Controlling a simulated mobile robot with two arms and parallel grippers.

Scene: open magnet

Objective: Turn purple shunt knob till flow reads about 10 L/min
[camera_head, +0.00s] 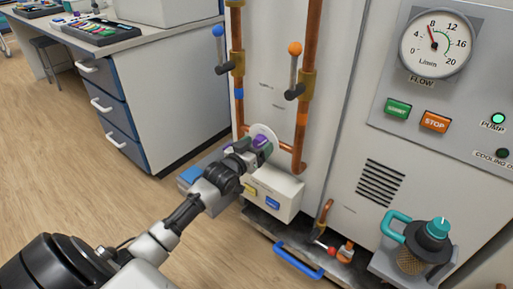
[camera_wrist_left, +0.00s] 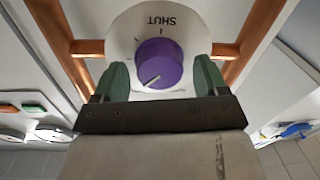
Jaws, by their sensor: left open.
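The purple shunt knob (camera_wrist_left: 160,62) sits on a round white dial plate (camera_wrist_left: 125,32) marked SHUT, which is upside down in the left wrist view. The knob's white line points to the lower left there. My left gripper (camera_wrist_left: 161,72) is open, its green finger pads on either side of the knob, with a small gap visible. In the head view the gripper (camera_head: 257,144) partly hides the knob (camera_head: 262,141). The flow gauge (camera_head: 436,44) at the upper right has its red needle just short of 8 L/min. My right gripper is not in view.
Copper pipes with an orange-handled valve (camera_head: 295,70) and a blue-handled valve (camera_head: 221,50) stand above the knob. A white box (camera_head: 272,195) is below it. Green (camera_head: 397,108) and orange STOP (camera_head: 435,121) buttons are on the right panel. A drawer bench (camera_head: 170,90) stands left.

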